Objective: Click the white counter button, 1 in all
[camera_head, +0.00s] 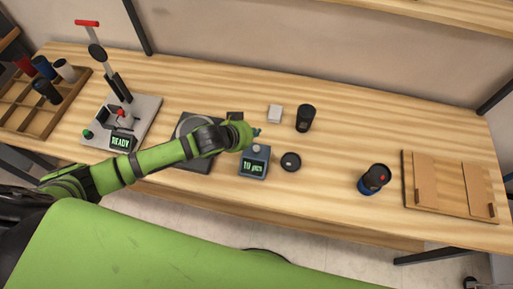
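The counter (252,168) is a small blue-grey box with a lit green display, standing near the middle of the table. The display seems to start with 10, but the small text is hard to read. Its white button (257,148) is on the top. My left gripper (256,132) reaches in from the left and is just behind the button in the picture. Its fingertips are small and partly hidden, so I cannot tell whether they are open or shut, or whether they touch the counter. My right gripper is not in view.
A marking machine (122,118) with a READY display stands at the left, beside a wooden sorter (52,118). A dark plate (203,163) lies under my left arm. A white block (275,113), black cup (305,118), black disc (291,161), dark blue-based container (374,179) and wooden tray (450,207) lie rightward.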

